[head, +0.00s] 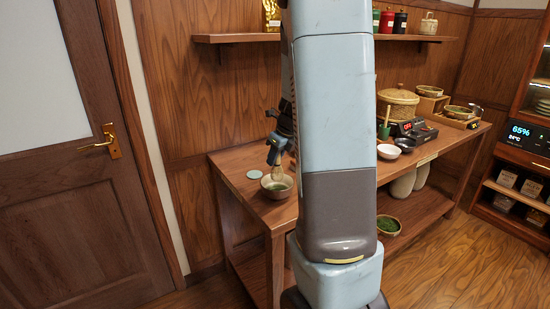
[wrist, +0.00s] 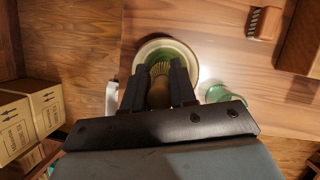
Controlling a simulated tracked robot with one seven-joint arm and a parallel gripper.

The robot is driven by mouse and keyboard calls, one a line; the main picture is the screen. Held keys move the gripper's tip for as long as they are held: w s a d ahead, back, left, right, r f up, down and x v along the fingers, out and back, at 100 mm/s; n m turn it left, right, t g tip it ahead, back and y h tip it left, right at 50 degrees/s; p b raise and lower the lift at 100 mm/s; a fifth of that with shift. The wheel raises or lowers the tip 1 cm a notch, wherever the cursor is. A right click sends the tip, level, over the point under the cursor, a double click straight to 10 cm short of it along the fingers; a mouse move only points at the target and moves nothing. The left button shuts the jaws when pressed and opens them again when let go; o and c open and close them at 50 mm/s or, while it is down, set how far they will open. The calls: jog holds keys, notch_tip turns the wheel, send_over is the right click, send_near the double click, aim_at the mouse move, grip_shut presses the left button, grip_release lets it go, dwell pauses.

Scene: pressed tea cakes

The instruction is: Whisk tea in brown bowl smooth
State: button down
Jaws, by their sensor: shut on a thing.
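The brown bowl (head: 277,193) stands near the left end of the wooden table and holds green tea. In the wrist view its pale rim (wrist: 191,54) rings the green tea (wrist: 163,53). My gripper (head: 274,161) is above the bowl, pointing down. In the wrist view my gripper (wrist: 158,72) is shut on the bamboo whisk (wrist: 159,92), one dark finger on each side of its handle. The whisk's tines (wrist: 160,69) are inside the bowl, at the tea. How deep they reach and how smooth the tea is, I cannot tell.
A white bowl (head: 388,152), a black appliance (head: 411,130) and a lidded basket (head: 398,102) stand farther right. A shelf (head: 232,38) hangs above. My column hides the table's middle.

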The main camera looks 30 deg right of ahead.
jog(key=shift+r, duration=2.55)
